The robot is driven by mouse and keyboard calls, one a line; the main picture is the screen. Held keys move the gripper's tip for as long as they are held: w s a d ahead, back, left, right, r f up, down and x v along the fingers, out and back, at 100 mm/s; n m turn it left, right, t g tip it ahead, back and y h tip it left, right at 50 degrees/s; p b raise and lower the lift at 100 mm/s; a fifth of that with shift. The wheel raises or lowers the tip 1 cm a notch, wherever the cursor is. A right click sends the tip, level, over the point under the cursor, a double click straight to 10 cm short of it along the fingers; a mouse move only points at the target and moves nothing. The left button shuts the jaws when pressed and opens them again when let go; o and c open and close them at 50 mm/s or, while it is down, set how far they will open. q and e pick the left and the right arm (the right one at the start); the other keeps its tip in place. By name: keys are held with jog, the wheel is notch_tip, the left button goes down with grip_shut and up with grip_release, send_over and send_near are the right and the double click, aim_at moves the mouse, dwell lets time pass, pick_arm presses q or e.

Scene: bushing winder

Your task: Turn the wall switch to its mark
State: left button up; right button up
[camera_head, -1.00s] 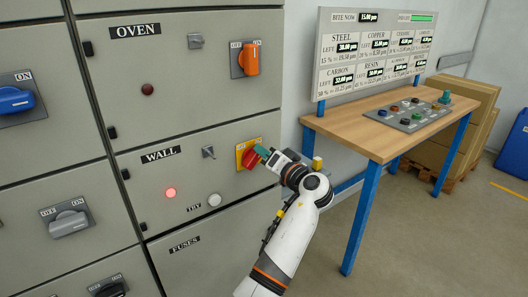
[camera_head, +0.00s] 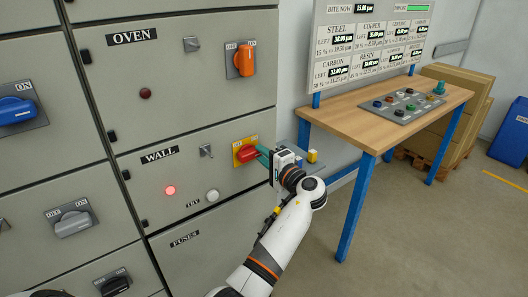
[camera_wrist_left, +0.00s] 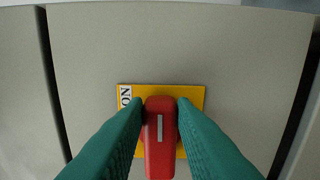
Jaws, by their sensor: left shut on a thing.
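The wall switch is a red handle (camera_head: 247,153) on a yellow plate (camera_head: 238,146), on the panel labelled WALL. My left gripper (camera_head: 262,154) reaches it from the right, its green fingers closed on the handle. In the head view the handle lies close to level. In the left wrist view the red handle (camera_wrist_left: 158,150) sits between the two green fingertips (camera_wrist_left: 160,104), with a pale line along it. An ON label (camera_wrist_left: 125,96) shows on the left of the yellow plate there. The mark cannot be made out. My right gripper is not in view.
A red lamp (camera_head: 170,191) is lit on the WALL panel, beside a white TRY button (camera_head: 212,195) and a small toggle (camera_head: 206,150). The orange OVEN switch (camera_head: 244,60) is above. A wooden table (camera_head: 370,125) with a button panel stands to the right.

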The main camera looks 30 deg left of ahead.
pick_arm(q)
jog(key=shift+a, duration=0.15)
dwell(0.4)
jog(key=o, duration=0.7)
jog(key=shift+o, duration=1.4)
jog(key=shift+a, duration=0.15)
jog(key=b+v, duration=0.2)
jog(key=v, duration=1)
jog(key=shift+b, duration=0.4)
jog(key=shift+w+f, duration=0.1)
